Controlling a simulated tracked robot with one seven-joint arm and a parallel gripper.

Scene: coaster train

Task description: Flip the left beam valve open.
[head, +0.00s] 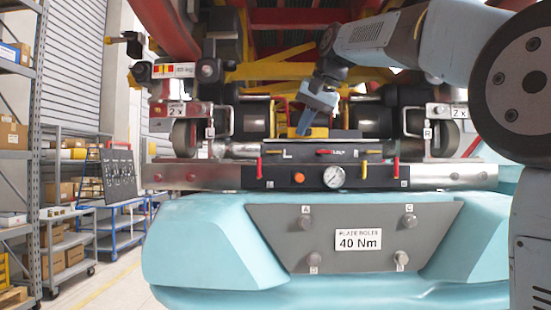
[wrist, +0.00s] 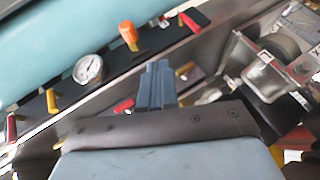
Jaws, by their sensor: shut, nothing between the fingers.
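The black valve panel (head: 285,179) is on the silver beam. A red lever (head: 259,168) stands upright at its left end, left of the orange button (head: 299,178). This lever looks like the left beam valve, though its label is too small to read. In the wrist view the picture is turned, and the red lever (wrist: 195,18) is at the top, beyond the fingertips. My gripper (head: 303,128) is shut and empty, pointing down above and behind the panel, to the right of the lever. Its fingers also show in the wrist view (wrist: 157,80), apart from the lever.
A pressure gauge (head: 334,177), a yellow lever (head: 364,170) and another red lever (head: 396,168) are further right on the panel. A shelf behind carries a short red handle (head: 323,152) and small yellow levers (head: 273,152). The turquoise nose (head: 200,240) juts out below.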

